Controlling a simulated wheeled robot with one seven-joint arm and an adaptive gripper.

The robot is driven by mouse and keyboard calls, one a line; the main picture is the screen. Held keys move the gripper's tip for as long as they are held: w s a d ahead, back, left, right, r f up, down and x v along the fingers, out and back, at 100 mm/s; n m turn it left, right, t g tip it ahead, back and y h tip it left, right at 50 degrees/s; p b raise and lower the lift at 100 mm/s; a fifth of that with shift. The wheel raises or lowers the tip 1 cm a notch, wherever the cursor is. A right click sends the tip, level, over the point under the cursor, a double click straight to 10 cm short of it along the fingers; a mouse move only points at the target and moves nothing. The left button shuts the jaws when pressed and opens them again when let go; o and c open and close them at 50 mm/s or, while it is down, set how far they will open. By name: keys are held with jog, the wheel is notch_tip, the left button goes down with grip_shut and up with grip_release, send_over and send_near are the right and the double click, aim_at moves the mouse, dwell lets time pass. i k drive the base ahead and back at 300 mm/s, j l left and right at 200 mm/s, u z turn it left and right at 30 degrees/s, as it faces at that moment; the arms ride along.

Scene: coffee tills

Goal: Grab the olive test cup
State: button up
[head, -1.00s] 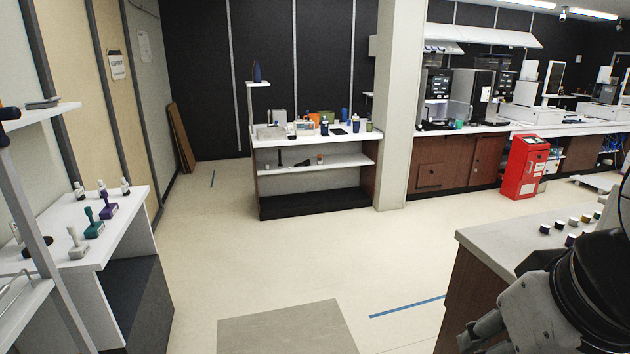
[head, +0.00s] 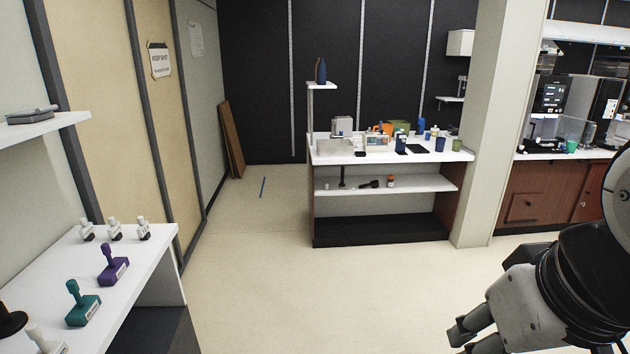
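A small olive cup (head: 456,145) stands upright near the right end of the far white-topped counter (head: 465,156). A dark blue cup (head: 440,145) stands just to its left. My gripper (head: 468,342) shows at the bottom right, far in front of the counter and well apart from the cup. Its fingers are partly cut off by the frame edge, so whether it is open or shut is unclear.
Several boxes and bottles crowd the counter, including an olive-green box (head: 399,127). A pale pillar (head: 487,130) stands at its right. A white table (head: 140,262) with stamp-like tools is at the near left. The floor (head: 300,300) between is clear.

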aim_at(457, 143)
jog(key=i+z, duration=0.1)
jog(key=i, duration=0.85)
jog(key=i+j+z, duration=0.1)
jog(key=i, duration=0.85)
jog(key=i+l, duration=0.2)
jog(key=i, duration=0.3)
jog(key=i+l+z, duration=0.1)
jog(key=i, duration=0.45)
jog(key=i+l, duration=0.2)
jog(key=i, duration=0.35)
jog(key=i+l, duration=0.15)
jog(key=l, duration=0.25)
jog(key=i+l, duration=0.1)
jog(key=l, duration=0.3)
jog(key=i+l, duration=0.15)
jog(key=l, duration=0.2)
jog(key=i+l+z, duration=0.1)
jog(key=l, duration=0.3)
jog(key=i+l, duration=0.15)
jog(key=l, duration=0.25)
jog(key=i+j, duration=0.3)
jog(key=i, duration=0.25)
jog(key=i+j+z, duration=0.15)
jog(key=i, duration=0.4)
jog(key=i+j, duration=0.45)
jog(key=i+z, duration=0.05)
